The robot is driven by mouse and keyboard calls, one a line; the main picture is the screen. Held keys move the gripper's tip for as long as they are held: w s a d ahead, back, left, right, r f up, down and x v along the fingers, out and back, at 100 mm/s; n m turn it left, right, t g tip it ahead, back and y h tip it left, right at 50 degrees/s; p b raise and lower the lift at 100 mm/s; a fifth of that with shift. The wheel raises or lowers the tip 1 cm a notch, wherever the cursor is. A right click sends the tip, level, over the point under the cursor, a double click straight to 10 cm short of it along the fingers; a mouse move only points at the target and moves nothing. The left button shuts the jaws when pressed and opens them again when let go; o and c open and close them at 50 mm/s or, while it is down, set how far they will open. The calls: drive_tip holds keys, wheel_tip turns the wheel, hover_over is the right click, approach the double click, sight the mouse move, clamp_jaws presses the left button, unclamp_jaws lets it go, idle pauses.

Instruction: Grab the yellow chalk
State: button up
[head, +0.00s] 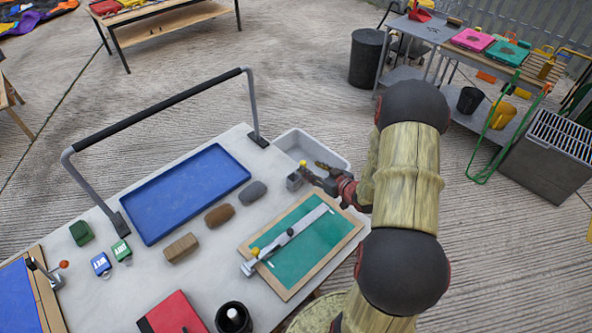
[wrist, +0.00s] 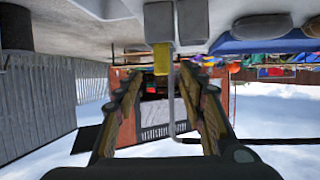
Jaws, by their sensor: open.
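The yellow chalk (head: 303,163) is a small yellow piece at the far right of the white table. It seems to stick up from one of two small grey blocks (head: 294,182). My gripper (head: 318,175) is open and empty, reaching in from the right close to the chalk. The wrist picture is upside down. There the chalk (wrist: 162,60) shows against a grey block (wrist: 159,22), in line with the gap between my open fingers (wrist: 160,72) and a little beyond their tips. The chalk's lower part is hidden.
A grey tray (head: 338,158) lies just behind the blocks. A green board (head: 318,240) with a sliding ruler (head: 290,236) lies in front. A blue tray (head: 185,190), several dark erasers and a black-padded rail (head: 160,112) are to the left.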

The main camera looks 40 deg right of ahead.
sight(305, 165)
drive_tip(key=b+x, duration=0.1)
drive_tip(key=x, duration=0.2)
drive_tip(key=b+x, duration=0.1)
drive_tip(key=x, duration=0.2)
drive_tip(key=shift+s+a+f, duration=0.1)
drive_tip(key=shift+a+f, duration=0.05)
drive_tip(key=shift+a, duration=0.1)
drive_tip(key=shift+w+d+f, duration=0.1)
drive_tip(key=shift+w, duration=0.3)
drive_tip(key=shift+c, duration=0.8)
drive_tip(key=c, duration=0.9)
